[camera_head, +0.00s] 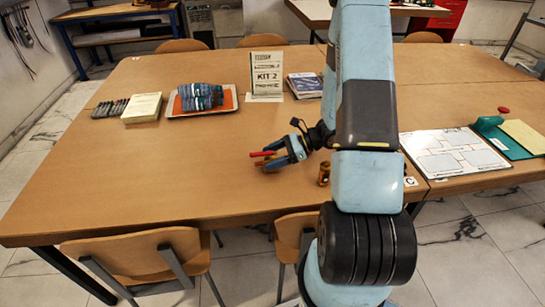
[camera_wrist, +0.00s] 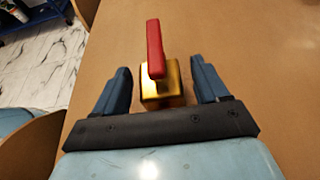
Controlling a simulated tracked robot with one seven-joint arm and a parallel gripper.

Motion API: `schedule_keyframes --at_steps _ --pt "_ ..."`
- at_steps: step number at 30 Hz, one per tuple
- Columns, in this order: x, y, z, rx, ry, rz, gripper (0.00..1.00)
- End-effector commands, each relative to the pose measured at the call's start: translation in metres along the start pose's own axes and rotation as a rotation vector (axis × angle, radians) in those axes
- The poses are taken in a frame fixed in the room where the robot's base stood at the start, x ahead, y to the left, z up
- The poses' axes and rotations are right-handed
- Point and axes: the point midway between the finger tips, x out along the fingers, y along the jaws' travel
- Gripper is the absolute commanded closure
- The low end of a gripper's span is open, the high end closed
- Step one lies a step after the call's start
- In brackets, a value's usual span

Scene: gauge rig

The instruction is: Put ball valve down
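The ball valve has a brass body (camera_wrist: 162,84) and a long red lever handle (camera_wrist: 155,48) in the wrist view. In the head view its red handle (camera_head: 262,154) shows at my gripper's fingertips, over the table's middle. My gripper (camera_wrist: 160,76) has its two blue fingers on either side of the brass body, with a visible gap on both sides, so it is open around the valve. My gripper also shows in the head view (camera_head: 273,156), low over the wooden table (camera_head: 140,190). Whether the valve rests on the table is hard to tell.
A small brass piece (camera_head: 324,173) stands right of my gripper. A KIT 2 sign (camera_head: 267,75), an orange-and-white tray (camera_head: 230,99) with blue items, a yellow pad (camera_head: 142,108) and books (camera_head: 305,86) stand behind. A diagram sheet (camera_head: 455,152) lies right. The table's left front is clear.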

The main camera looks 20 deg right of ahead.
Motion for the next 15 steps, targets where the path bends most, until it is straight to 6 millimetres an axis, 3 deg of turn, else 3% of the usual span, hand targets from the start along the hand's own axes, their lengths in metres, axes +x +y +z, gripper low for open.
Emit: schedule_keyframes --at_steps 9,15 --pt "0.0 0.0 0.002 -0.001 0.0 0.001 0.24" --pt "-0.023 -0.001 0.001 0.0 0.0 -0.003 0.24"
